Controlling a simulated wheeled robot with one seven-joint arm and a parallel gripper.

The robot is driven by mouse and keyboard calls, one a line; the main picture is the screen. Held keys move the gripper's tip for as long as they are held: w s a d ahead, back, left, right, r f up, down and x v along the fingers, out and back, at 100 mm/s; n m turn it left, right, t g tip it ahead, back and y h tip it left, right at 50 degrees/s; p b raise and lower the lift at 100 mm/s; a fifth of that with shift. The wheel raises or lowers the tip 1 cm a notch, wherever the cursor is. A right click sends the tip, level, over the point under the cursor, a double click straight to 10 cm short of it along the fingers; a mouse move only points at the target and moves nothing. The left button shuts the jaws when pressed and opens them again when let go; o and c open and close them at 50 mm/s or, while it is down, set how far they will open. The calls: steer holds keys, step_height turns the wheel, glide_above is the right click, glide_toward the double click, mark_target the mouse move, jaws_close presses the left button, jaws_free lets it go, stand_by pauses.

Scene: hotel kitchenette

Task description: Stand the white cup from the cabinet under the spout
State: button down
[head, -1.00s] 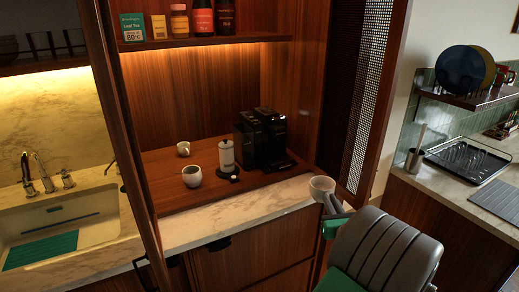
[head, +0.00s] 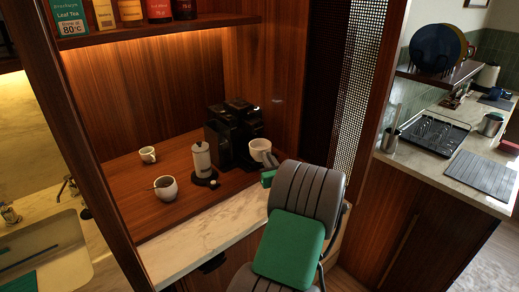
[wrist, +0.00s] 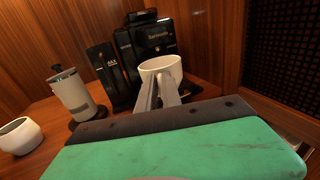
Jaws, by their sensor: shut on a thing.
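The white cup (head: 260,149) is held upright in my gripper (head: 268,161), just in front of the black coffee machine (head: 245,119). In the wrist view my gripper's fingers (wrist: 160,92) are shut on the near side of the white cup (wrist: 160,66). The coffee machine (wrist: 145,45) stands right behind the cup there, and the cup covers part of its lower front. I cannot tell whether the cup touches the machine or its tray. The spout is not clearly seen.
A white canister (head: 201,158) on a dark base stands left of the machine. A white bowl-like pot (head: 166,187) and a small white cup (head: 148,154) sit farther left on the wooden counter. A perforated panel (head: 350,80) bounds the right side.

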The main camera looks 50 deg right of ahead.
mark_target(261, 151)
steer(key=p+x, duration=0.1)
steer(key=x, duration=0.6)
steer(key=shift+w, duration=0.15)
steer(key=shift+f+p, duration=0.3)
steer(key=shift+f, duration=0.3)
steer(key=shift+f, duration=0.1)
steer(key=c, duration=1.5)
jaws_free()
steer(key=shift+s, duration=0.25)
steer(key=b+v, duration=0.2)
steer(key=v, duration=1)
steer(key=shift+b, duration=0.3)
